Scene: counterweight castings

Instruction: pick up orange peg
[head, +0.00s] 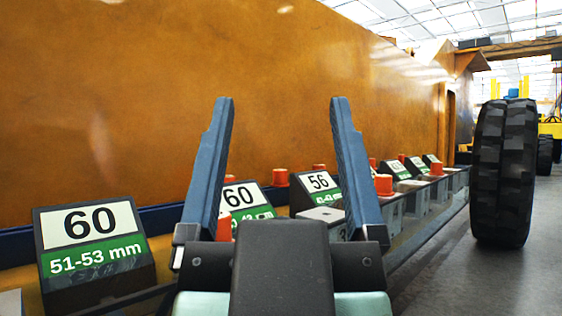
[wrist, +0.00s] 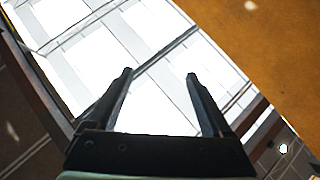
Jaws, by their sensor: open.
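Several orange pegs show in the head view. One orange peg (head: 384,184) stands on a grey block just right of my gripper's right finger. Another (head: 280,176) shows between the fingers, farther back by the wall. A third (head: 224,226) is partly hidden behind the left finger. More stand farther along the row, one of them at the right (head: 436,168). My gripper (head: 282,100) is open and empty, its two blue fingers pointing up and wide apart. The wrist view shows the gripper (wrist: 160,74) against the ceiling, with no peg visible there.
Black label stands marked 60 (head: 95,250) and 56 (head: 316,188) line the row below a large orange-brown wall (head: 250,70). A big black tyre (head: 503,172) stands at the right. Grey floor (head: 450,275) is clear at the lower right. Bright ceiling panels (wrist: 165,50) fill much of the wrist view.

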